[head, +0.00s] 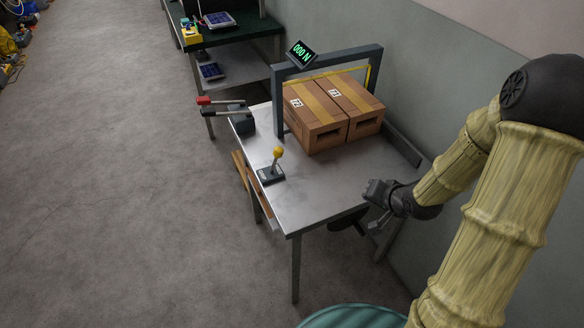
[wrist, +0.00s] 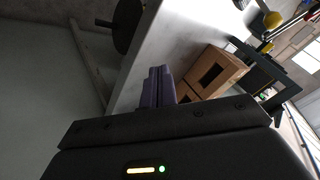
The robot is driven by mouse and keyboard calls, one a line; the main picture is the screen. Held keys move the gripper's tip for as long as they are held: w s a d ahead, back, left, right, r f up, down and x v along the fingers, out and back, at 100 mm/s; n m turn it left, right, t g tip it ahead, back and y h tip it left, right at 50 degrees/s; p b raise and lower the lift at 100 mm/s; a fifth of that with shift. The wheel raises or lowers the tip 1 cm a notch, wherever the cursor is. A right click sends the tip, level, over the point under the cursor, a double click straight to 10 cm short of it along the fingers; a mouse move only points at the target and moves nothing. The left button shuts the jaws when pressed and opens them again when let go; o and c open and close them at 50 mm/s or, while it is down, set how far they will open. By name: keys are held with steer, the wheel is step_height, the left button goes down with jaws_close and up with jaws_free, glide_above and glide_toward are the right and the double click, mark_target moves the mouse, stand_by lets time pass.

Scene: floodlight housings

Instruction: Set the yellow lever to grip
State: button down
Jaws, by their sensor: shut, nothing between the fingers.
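The yellow lever (head: 277,153) is a short stick with a yellow ball knob on a dark base plate (head: 270,175). It stands near the left edge of the grey table (head: 310,200) in the head view, close to upright. The markings on its plate are too small to read. The yellow knob also shows at the upper right of the wrist view (wrist: 273,19). My gripper (head: 374,221) is at the table's near right corner, well to the right of the lever. Its fingers (wrist: 159,72) are together and empty in the wrist view.
Two cardboard boxes (head: 316,138) stand at the back under a grey frame (head: 328,62) with a display reading 000 N (head: 301,53). A device with red and black handles (head: 240,122) sits at the table's left. The table's front middle is clear.

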steer(key=a+f+m+t+y+b, duration=0.1)
steer(key=f+y+b, duration=0.1)
steer(key=w+a+f+m+t+y+b, duration=0.1)
steer(key=f+m+y, duration=0.1)
steer(key=a+f+m+t+y+b, duration=0.1)
steer(key=f+y+b, duration=0.1)
steer(key=shift+w+a+f+b, duration=0.15)
steer(key=shift+w+a+b, duration=0.15)
steer(key=shift+w+b, duration=0.1)
steer(key=shift+s+a+m+t+y+b, duration=0.15)
steer(key=shift+m+t+y+b, duration=0.3)
steer(key=shift+m+y, duration=0.35)
steer(key=m+t+y+b, duration=0.1)
steer(key=r+m+t+y, duration=0.1)
steer(key=shift+s+r+y+b, duration=0.25)
steer(key=shift+s+y+b, duration=0.05)
steer(key=shift+b, duration=0.05)
